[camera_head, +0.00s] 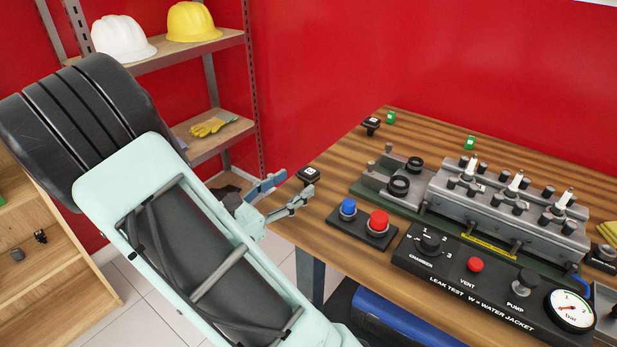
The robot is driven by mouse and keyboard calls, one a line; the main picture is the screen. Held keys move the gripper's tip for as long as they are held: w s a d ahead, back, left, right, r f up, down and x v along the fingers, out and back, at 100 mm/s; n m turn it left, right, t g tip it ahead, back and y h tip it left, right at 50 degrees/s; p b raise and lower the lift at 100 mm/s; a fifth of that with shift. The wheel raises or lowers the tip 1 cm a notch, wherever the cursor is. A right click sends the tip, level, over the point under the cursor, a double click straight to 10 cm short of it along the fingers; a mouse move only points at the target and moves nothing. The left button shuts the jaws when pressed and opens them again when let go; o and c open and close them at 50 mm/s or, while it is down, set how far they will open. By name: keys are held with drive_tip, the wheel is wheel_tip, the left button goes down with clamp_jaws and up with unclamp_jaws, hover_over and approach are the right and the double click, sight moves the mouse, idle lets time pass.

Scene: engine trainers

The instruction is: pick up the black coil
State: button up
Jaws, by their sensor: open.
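A small black block with a white-marked top (309,175) sits on the near left edge of the wooden table; it looks like a black coil. A similar black part (371,125) stands farther back on the table's left side. I cannot tell for certain which is the coil. My gripper (293,187) is open and empty, with its fingers pointing right.
A grey engine head (508,205) with black caps fills the table's middle right. A leak test panel (480,280) and a button box (362,228) with blue and red buttons lie in front. Green pieces (391,117) stand at the back. Shelves with hard hats (195,22) are behind my arm.

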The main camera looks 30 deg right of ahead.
sight(304, 174)
drive_tip(key=x, duration=0.3)
drive_tip(key=b+x, duration=0.1)
drive_tip(key=x, duration=0.1)
drive_tip(key=shift+w+d+r, duration=0.1)
drive_tip(key=shift+w+r, duration=0.05)
drive_tip(key=shift+w, duration=0.15)
drive_tip(key=c, duration=1.4)
drive_tip(key=shift+o, duration=0.2)
drive_tip(key=shift+r, duration=0.1)
